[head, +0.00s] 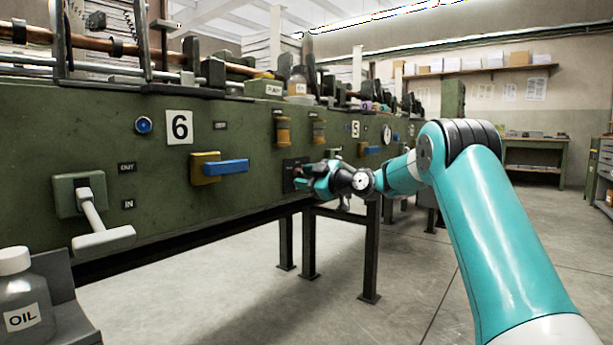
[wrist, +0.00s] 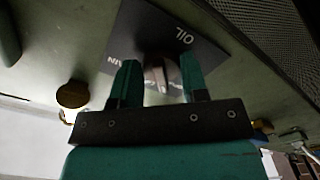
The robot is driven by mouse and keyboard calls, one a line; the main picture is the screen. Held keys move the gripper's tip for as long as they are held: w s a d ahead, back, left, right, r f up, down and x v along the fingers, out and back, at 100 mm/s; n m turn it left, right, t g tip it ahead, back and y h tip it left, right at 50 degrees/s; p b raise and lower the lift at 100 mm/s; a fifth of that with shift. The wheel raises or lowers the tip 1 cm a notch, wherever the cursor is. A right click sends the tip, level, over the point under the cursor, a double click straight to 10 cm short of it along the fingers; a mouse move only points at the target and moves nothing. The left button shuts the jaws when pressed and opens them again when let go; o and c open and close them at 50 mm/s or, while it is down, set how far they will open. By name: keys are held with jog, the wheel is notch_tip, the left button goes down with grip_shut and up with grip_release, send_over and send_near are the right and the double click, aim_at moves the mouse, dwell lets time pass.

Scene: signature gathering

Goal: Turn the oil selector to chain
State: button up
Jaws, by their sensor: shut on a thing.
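The oil selector has a dark plate (head: 290,166) on the green machine front, to the right of the blue handle. In the wrist view the plate (wrist: 208,53) carries the word "OIL" and partly covered lettering, all upside down. My gripper (head: 300,184) is at the plate. In the wrist view my gripper (wrist: 160,78) has its two teal fingers on either side of the pale selector knob (wrist: 158,76), shut on it. The fingers hide part of the knob and plate, so I cannot tell which mark it points to.
An oil bottle (head: 24,300) stands front left. Dark legs (head: 371,250) stand below; the floor (head: 440,270) at right is open.

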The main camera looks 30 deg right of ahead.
jog(key=m+p, duration=0.3)
jog(key=m, duration=0.1)
jog(key=shift+a+r, duration=0.1)
jog(key=m+p, duration=0.3)
jog(key=m, duration=0.2)
jog(key=shift+s+a+p, duration=0.1)
jog(key=shift+a+p, duration=0.05)
jog(key=shift+p, duration=0.15)
jog(key=m+p, duration=0.5)
jog(key=shift+a, duration=0.1)
jog(key=m+p, duration=0.3)
jog(key=m, duration=0.1)
jog(key=shift+s+a, duration=0.1)
jog(key=shift+p, duration=0.3)
jog(key=o, duration=0.9)
jog(key=shift+s, duration=0.1)
